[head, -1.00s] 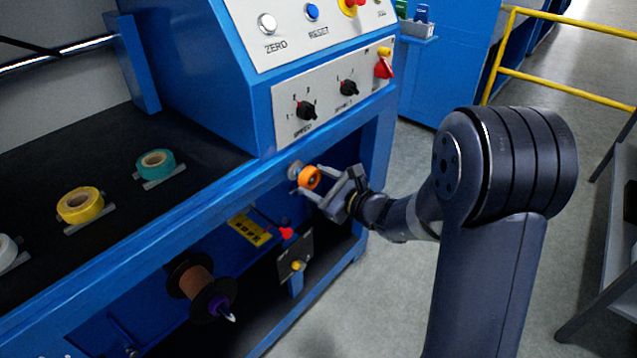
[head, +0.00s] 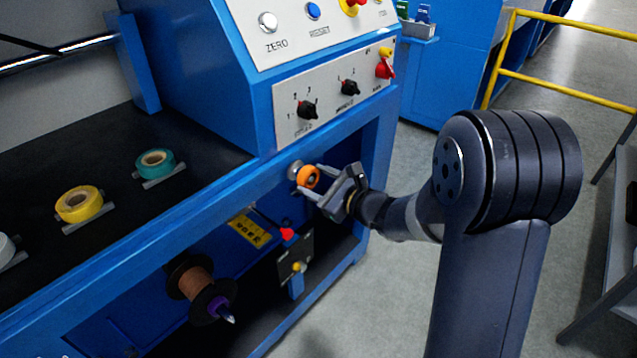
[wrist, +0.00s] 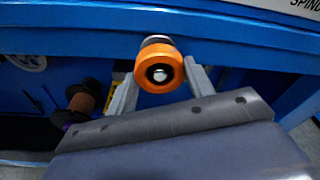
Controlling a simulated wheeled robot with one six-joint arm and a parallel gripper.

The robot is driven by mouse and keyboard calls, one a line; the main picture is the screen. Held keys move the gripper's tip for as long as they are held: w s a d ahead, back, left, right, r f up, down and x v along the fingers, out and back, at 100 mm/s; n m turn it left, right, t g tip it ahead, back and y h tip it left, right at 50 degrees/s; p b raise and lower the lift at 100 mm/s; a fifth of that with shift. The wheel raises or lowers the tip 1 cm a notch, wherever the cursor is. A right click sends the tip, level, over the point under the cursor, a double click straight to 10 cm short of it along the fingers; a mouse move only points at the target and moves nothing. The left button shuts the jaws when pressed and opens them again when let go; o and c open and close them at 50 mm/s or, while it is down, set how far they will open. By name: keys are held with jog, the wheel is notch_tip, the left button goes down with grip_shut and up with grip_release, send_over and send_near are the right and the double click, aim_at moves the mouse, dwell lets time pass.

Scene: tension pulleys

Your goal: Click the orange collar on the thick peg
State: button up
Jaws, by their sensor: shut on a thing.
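The orange collar (head: 309,177) sits in front of a short metal peg (head: 294,170) on the machine's blue front rail. My gripper (head: 311,181) is shut on the collar, one finger on each side of it. In the wrist view the orange collar (wrist: 158,71) faces me, with a dark inner ring and a pale centre. The metal peg (wrist: 156,40) shows just behind and above it. The gripper (wrist: 158,80) has its fingers left and right of the collar. I cannot tell how far the collar is seated on the peg.
A yellow roll (head: 79,204) and a teal roll (head: 155,163) lie on the black top at left. A brown spool (head: 195,283) is mounted below the rail. A panel with black knobs (head: 307,110) is above the peg. Open floor (head: 345,290) lies at right.

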jog(key=shift+b+x, duration=0.5)
jog(key=shift+x, duration=0.7)
jog(key=shift+a+r, duration=0.15)
jog(key=shift+r, duration=0.1)
jog(key=o, duration=1.1)
jog(key=shift+c, duration=0.2)
jog(key=v, duration=1.1)
jog(key=shift+p, duration=0.4)
jog(key=shift+a+f, duration=0.1)
jog(key=shift+a, duration=0.05)
